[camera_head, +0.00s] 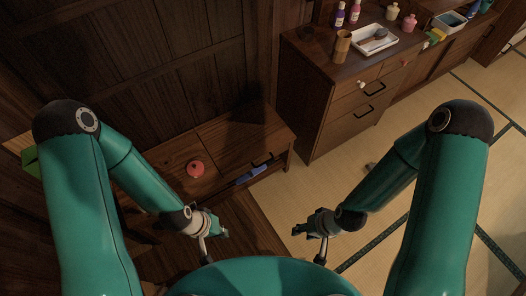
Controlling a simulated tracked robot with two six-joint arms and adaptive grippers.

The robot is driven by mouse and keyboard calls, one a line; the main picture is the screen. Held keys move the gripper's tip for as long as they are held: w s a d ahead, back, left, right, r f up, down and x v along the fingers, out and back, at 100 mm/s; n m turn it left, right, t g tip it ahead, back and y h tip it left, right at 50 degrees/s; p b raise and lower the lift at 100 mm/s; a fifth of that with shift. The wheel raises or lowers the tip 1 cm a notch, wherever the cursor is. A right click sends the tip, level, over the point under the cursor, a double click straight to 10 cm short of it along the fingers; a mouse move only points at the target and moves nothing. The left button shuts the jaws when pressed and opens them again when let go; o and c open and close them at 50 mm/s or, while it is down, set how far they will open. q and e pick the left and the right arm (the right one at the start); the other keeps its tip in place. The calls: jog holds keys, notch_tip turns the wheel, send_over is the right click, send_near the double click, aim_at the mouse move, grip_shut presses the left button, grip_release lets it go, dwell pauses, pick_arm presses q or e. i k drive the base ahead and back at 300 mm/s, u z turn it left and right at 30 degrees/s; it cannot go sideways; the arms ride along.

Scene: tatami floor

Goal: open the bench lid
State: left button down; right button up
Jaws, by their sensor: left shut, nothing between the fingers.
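The low dark wooden bench (232,130) stands against the panelled wall, left of the drawer cabinet. Its top shows a seam, and the lid (262,128) appears to lie flat and closed. A black handle (262,161) sits at the bench's front edge. My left gripper (222,233) is shut and empty, in front of the bench and apart from the handle. My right gripper (303,229) is over the floor to the right, apart from the bench. Its fingers are too small and dark to read.
A red round object (195,168) rests on the bench top. A blue item (250,175) is at the bench's front edge. The drawer cabinet (330,125) bears a white tray (374,47), bottles and a brown cup (342,47). Tatami floor (310,195) is open ahead.

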aim_at(235, 142)
jog(key=z, duration=0.4)
jog(key=i, duration=0.4)
jog(key=u, duration=1.75)
jog(key=k, duration=0.75)
jog(key=z, duration=1.1)
jog(key=i, duration=0.5)
jog(key=z, duration=0.05)
